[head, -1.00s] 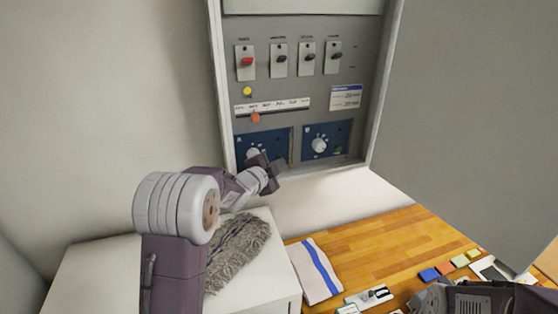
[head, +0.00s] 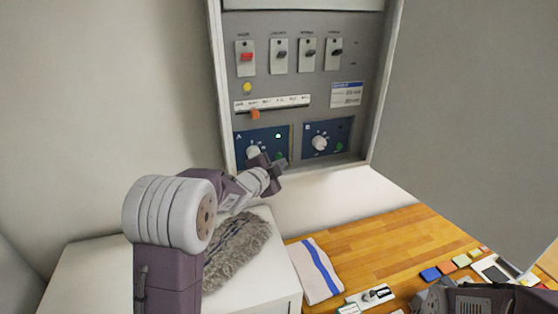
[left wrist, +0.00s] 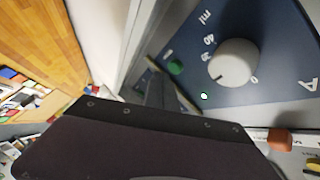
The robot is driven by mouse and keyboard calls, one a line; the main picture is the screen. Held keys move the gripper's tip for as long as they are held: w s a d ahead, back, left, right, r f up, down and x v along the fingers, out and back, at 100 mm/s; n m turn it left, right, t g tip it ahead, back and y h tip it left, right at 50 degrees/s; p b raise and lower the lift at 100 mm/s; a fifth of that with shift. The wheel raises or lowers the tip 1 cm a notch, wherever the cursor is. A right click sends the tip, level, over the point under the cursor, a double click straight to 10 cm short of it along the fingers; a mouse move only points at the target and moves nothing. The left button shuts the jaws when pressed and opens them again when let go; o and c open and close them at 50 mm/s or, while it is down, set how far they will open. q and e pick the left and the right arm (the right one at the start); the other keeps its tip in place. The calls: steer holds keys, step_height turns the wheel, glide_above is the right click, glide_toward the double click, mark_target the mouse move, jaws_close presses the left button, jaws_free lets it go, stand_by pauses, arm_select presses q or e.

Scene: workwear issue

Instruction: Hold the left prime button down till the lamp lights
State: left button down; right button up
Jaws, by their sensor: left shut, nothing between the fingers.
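The left dial panel, marked A (head: 243,137), is dark blue with a white knob (head: 253,151). Its small lamp (head: 278,136) glows pale white-green; the lit lamp also shows in the left wrist view (left wrist: 204,97). The green prime button (left wrist: 175,67) shows in the left wrist view beside the finger. My left gripper (head: 277,174) is shut and empty, its tip at the lower right of panel A. Whether the tip touches the button cannot be told. My right gripper (head: 432,299) is at the bottom right, its fingers unclear.
Panel B (head: 343,130) has a similar white knob. Above are several switches, a yellow light (head: 247,88) and an orange slider (head: 255,114). A grey cabinet door (head: 470,110) stands open at right. Below lie a fluffy grey item (head: 237,248) and a striped cloth (head: 314,270).

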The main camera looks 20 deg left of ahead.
arm_select(q)
steer(key=s+d+b, duration=0.1)
steer(key=s, duration=0.1)
steer(key=s+d+b, duration=0.2)
steer(key=shift+s, duration=0.1)
stand_by(0.4)
steer(key=shift+a, duration=0.1)
